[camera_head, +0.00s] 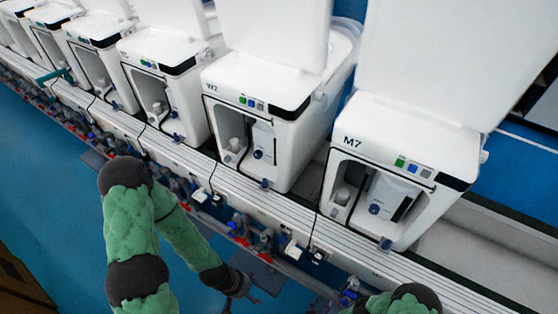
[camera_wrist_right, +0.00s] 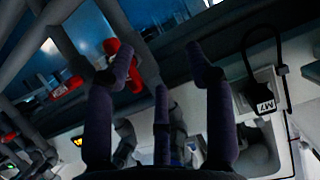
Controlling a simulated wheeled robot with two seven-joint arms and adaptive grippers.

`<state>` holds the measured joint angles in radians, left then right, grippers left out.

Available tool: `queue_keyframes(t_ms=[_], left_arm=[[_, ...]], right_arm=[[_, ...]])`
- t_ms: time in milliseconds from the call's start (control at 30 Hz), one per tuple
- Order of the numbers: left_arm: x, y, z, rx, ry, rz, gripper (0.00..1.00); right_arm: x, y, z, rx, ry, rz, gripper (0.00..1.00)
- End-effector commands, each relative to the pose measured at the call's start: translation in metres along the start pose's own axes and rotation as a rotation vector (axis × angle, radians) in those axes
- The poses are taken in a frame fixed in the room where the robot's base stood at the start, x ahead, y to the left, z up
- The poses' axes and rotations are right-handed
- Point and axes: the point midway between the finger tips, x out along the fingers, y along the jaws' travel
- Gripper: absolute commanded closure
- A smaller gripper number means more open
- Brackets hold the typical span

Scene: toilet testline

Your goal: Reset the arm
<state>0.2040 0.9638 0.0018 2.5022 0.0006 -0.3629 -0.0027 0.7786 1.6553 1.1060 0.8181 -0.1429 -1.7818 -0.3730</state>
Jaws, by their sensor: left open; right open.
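My left arm (camera_head: 130,225), in green padding with dark joints, comes in at the lower left of the head view and bends down to the right. Its dark left gripper (camera_head: 241,287) hangs low in front of the rail, small and empty, apart from the units. Only a dark joint and green padding of my right arm (camera_head: 408,300) show at the bottom edge; its gripper is outside the head view. In the right wrist view my right gripper (camera_wrist_right: 157,68) has its dark purple fingers spread, with nothing held between them.
White toilet units stand in a row on a conveyor rail (camera_head: 165,150), including one marked W2 (camera_head: 262,120) and one marked M7 (camera_head: 400,170), lids raised. Red and blue fittings (camera_head: 240,228) line the rail's front. A red part (camera_wrist_right: 120,65) shows behind my right fingers. Blue floor (camera_head: 50,180) is clear at left.

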Motion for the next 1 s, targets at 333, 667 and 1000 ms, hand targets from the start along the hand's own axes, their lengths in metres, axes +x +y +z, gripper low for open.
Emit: queue_keyframes(t_ms=[333, 667, 1000], left_arm=[[0.0, 0.0, 0.001, 0.001, -0.002, 0.0, 0.28], [0.0, 0.0, 0.001, 0.001, -0.002, 0.0, 0.28], [0.0, 0.0, 0.001, 0.001, -0.002, 0.0, 0.28]], right_arm=[[0.029, -0.011, -0.002, 0.019, -0.11, -0.075, 0.46], [0.061, -0.033, -0.02, 0.044, -0.336, -0.204, 0.46], [0.044, -0.058, -0.071, 0.052, -0.681, -0.342, 0.46]])
